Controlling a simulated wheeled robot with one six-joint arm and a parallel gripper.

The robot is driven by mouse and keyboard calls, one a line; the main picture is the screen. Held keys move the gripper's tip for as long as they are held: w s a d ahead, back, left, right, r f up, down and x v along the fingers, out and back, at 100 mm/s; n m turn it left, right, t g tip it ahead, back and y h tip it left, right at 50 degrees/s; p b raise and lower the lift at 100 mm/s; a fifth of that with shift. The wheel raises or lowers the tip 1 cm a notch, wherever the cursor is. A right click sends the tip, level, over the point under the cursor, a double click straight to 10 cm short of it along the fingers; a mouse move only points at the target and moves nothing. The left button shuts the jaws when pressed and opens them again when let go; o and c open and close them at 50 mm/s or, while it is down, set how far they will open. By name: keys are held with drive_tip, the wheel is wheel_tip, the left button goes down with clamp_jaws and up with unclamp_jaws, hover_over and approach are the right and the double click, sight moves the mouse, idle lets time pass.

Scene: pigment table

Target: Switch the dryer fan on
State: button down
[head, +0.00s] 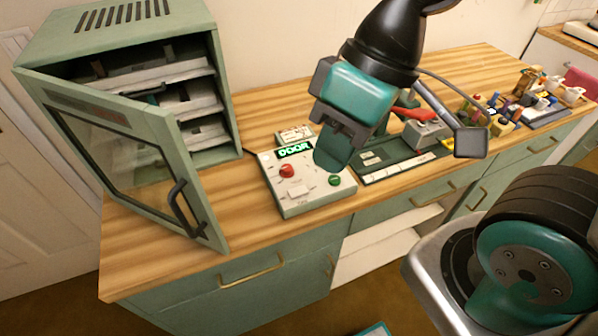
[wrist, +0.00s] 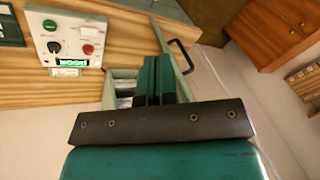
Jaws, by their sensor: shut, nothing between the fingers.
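The dryer (head: 120,45) is a green cabinet at the left with shelves inside. Its glazed door (head: 140,165) stands open. The control box (head: 290,208) sits beside it, and its lit display (head: 295,149) reads "DOOR". It has a red button (head: 287,171), a green button (head: 335,180) and a pale switch (head: 300,192). The wrist view shows the control box (wrist: 68,35) at upper left, with a dark knob (wrist: 53,46). My gripper (head: 331,155) is shut and empty. It appears over the box's right side in the head view, hiding part of it; contact cannot be told.
A dark tray (head: 400,160) lies right of the box, with a grey device (head: 427,132) behind. Several small jars and bottles crowd the far right. Bare wood shows in front of the box.

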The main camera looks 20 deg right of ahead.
drive_tip(key=n+b, duration=0.6)
drive_tip(key=n, duration=0.5)
hover_over(301, 190)
drive_tip(key=d, duration=0.4)
wheel_tip(301, 190, down, 15)
drive_tip(key=shift+s+a+r+h, duration=0.1)
drive_tip(key=shift+h, duration=0.3)
drive_tip(key=x, duration=0.4)
drive_tip(key=p+x, duration=0.1)
drive_tip(key=x, duration=0.3)
drive_tip(key=p+x, duration=0.1)
drive_tip(key=x, duration=0.3)
drive_tip(key=shift+d+f, duration=0.3)
drive_tip(key=shift+f, duration=0.75)
